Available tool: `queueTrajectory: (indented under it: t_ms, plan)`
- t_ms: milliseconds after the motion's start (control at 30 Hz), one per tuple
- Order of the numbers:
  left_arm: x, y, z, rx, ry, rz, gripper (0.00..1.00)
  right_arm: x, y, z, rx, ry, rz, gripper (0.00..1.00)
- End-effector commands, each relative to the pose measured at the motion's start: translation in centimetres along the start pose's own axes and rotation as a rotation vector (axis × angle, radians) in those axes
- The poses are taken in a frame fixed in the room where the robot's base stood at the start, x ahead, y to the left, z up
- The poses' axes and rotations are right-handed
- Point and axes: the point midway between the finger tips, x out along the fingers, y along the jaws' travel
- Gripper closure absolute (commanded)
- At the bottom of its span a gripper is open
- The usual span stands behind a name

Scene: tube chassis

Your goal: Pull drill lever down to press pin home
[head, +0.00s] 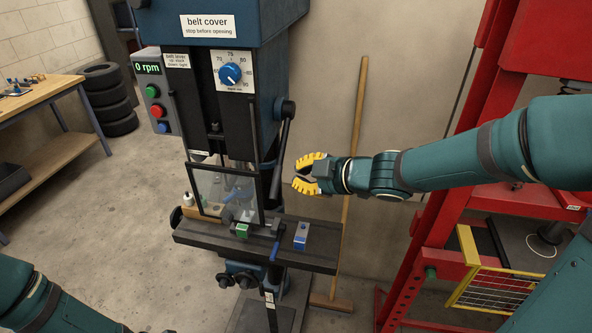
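The drill press (262,110) stands in the middle of the head view. Its black feed lever (281,150) hangs from a hub on the right side of the head and points down. A clear guard (228,193) in a dark frame covers the drilling area, so the pin and the work are hard to make out. My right gripper (298,178), with yellow fingers, is just right of the lever's lower end. Its fingers are parted and point left, with nothing visibly between them. Contact with the lever cannot be told. My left gripper is out of view.
The drill table (300,262) carries a vise with a blue handle (275,246) and a small blue-topped block (302,236). A broom (352,170) leans on the wall behind my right gripper. A red frame (430,225) stands at right. A workbench (45,95) is at left.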

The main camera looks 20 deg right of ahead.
Motion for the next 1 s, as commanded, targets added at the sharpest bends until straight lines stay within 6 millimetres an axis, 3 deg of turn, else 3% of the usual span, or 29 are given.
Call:
queueTrajectory:
  t_ms: [433, 700, 1000]
  plan:
    - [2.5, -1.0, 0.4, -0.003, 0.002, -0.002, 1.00, 8.7, -0.2, 0.4, -0.001, -0.001, -0.003, 1.00]
    - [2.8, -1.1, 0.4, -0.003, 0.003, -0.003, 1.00, 10.7, 0.0, 2.6, -0.001, 0.000, 0.000, 1.00]
    - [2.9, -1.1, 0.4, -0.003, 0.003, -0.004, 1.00, 10.9, 0.1, 2.9, -0.002, 0.001, 0.001, 1.00]
